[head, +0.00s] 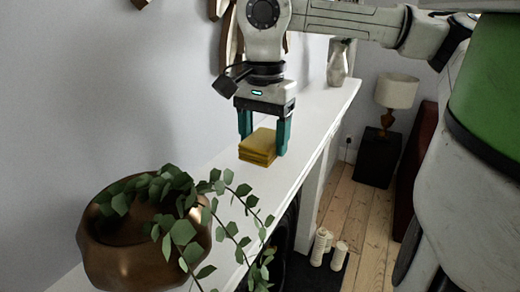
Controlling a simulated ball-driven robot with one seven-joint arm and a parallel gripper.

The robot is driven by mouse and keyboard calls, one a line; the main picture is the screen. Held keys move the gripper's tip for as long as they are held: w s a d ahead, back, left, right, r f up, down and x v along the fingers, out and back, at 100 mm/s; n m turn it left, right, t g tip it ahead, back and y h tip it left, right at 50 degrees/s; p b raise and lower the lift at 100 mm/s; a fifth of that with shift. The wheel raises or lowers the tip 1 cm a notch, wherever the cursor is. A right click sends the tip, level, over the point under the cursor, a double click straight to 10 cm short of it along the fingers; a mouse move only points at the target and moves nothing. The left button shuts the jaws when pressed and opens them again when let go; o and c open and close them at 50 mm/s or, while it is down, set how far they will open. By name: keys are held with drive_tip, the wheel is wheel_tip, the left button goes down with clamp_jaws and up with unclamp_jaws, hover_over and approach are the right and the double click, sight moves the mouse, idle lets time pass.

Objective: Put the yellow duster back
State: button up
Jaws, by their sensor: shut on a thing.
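The yellow duster (257,147) is a folded, layered cloth block at the white mantel shelf (222,166). My gripper (264,144) points down over the shelf with its two teal fingers on either side of the duster. It is shut on the duster. The duster's underside is at or just above the shelf top; I cannot tell whether it touches.
A bronze pot (130,262) with a trailing green plant stands on the near end of the shelf. A silver vase (337,66) stands at the far end. White candles (320,247) stand below by the fireplace. A lamp (393,92) stands beyond.

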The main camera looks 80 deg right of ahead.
sight(260, 138)
drive_tip(key=f, duration=0.1)
drive_tip(key=f+p, duration=0.1)
drive_tip(key=f, duration=0.1)
drive_tip(key=shift+w, duration=0.35)
drive_tip(key=shift+f, duration=0.5)
drive_tip(key=shift+f, duration=0.2)
drive_tip(key=o, duration=1.2)
drive_tip(key=shift+r, duration=0.1)
wheel_tip(260, 138, up, 12)
drive_tip(key=shift+d+r+b, duration=0.1)
drive_tip(key=shift+r+b, duration=0.05)
drive_tip(key=shift+b, duration=0.8)
